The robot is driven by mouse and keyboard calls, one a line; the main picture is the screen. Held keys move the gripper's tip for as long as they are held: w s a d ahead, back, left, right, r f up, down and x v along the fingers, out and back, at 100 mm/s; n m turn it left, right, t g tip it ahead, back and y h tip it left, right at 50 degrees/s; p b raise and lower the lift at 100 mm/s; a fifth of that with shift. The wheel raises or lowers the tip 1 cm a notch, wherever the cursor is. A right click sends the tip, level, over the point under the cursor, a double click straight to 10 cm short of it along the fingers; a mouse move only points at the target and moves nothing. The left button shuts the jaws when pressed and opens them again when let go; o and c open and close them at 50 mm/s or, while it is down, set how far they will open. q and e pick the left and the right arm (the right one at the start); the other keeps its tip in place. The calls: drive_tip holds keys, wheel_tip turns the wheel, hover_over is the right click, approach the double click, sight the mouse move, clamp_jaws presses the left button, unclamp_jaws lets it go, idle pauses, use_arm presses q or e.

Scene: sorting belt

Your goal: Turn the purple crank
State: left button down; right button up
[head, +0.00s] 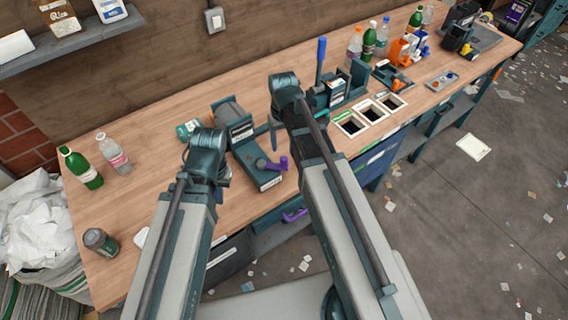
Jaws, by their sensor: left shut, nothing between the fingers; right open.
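The purple crank (276,163) stands on a dark teal box (248,160) with a pale label on its front, near the front edge of the bench. My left gripper (224,174) is mostly hidden behind its own arm, just left of the box; it is shut and empty. My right gripper (275,131) is open and empty above and behind the crank, partly hidden by its arm. I see no contact between either gripper and the crank.
The wooden bench (146,205) has free room at left. Right of my arms are a blue upright lever (321,60), white-framed bins (370,112) and more bottles (369,42).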

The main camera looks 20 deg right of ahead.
sight(284, 158)
wheel_tip(284, 158, down, 9)
drive_tip(key=b, duration=0.8)
drive_tip(key=shift+f, duration=0.1)
drive_tip(key=shift+c, duration=0.2)
clamp_jaws()
idle(0.8)
